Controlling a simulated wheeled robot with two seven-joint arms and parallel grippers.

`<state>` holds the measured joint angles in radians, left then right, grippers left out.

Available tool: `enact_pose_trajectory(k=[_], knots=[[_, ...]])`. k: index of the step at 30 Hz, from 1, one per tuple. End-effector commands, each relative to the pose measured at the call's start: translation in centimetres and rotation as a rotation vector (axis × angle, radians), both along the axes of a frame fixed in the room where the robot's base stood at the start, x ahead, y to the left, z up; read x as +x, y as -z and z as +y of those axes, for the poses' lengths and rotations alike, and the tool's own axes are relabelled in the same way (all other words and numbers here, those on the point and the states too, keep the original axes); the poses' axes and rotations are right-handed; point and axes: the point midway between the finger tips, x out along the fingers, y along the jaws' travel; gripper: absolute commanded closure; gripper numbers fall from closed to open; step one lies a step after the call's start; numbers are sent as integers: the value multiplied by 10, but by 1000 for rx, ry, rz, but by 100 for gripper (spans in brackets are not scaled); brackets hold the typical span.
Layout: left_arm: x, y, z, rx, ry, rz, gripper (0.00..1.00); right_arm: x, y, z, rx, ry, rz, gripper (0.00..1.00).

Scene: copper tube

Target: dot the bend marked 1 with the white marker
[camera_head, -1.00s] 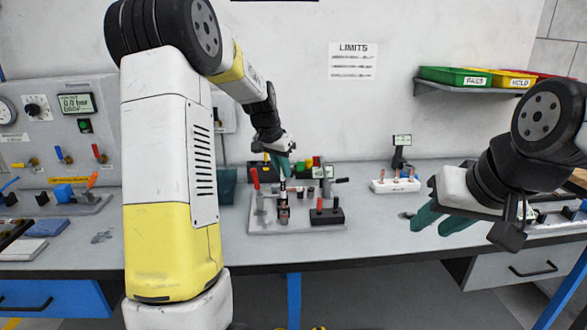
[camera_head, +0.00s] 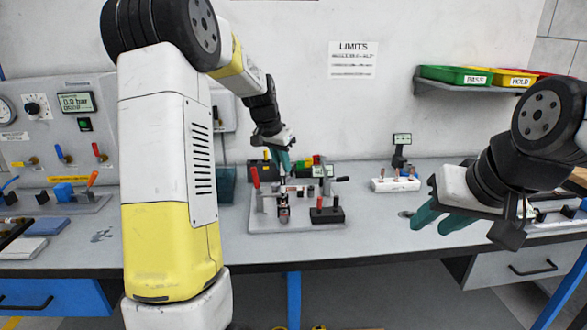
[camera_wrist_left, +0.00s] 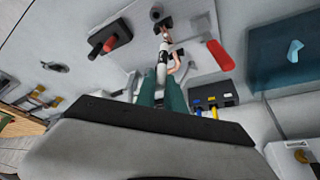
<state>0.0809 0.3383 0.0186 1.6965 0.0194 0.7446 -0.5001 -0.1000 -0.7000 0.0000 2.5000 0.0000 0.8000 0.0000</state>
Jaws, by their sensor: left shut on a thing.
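My left gripper (camera_head: 284,162) is above the grey bench fixture (camera_head: 320,223) and points down. In the left wrist view its teal fingers (camera_wrist_left: 163,92) are shut on the white marker (camera_wrist_left: 161,72). The marker's far end is close beside the bent copper tube (camera_wrist_left: 175,66), near a dark clamp block (camera_wrist_left: 163,25). I cannot tell whether the tip touches the tube. The number marks on the bends are too small to read. My right gripper (camera_head: 442,215) is at the right over the bench, its teal fingers apart and empty.
A red-handled lever (camera_head: 256,178) and a dark block with red and black handles (camera_head: 326,212) flank the clamp. Behind stands a dark holder with coloured pens (camera_wrist_left: 212,100). A white rack with copper pieces (camera_head: 395,185) is to the right. The bench front is clear.

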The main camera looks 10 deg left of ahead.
Motion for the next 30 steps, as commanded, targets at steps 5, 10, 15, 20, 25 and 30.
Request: enact_pose_trajectory(k=[5,10,15,20,25,30], knots=[[1,-15,0,0,1,-2,100,0,0,0,0,0,0,65],[0,-29,0,0,1,-2,100,0,0,0,0,0,0,65],[0,-40,0,1,1,-2,100,0,0,0,0,0,0,65],[0,-43,0,0,1,0,100,0,0,0,0,0,0,65],[0,-43,0,0,1,0,100,0,0,0,0,0,0,65],[0,-43,0,0,1,0,100,0,0,0,0,0,0,65]])
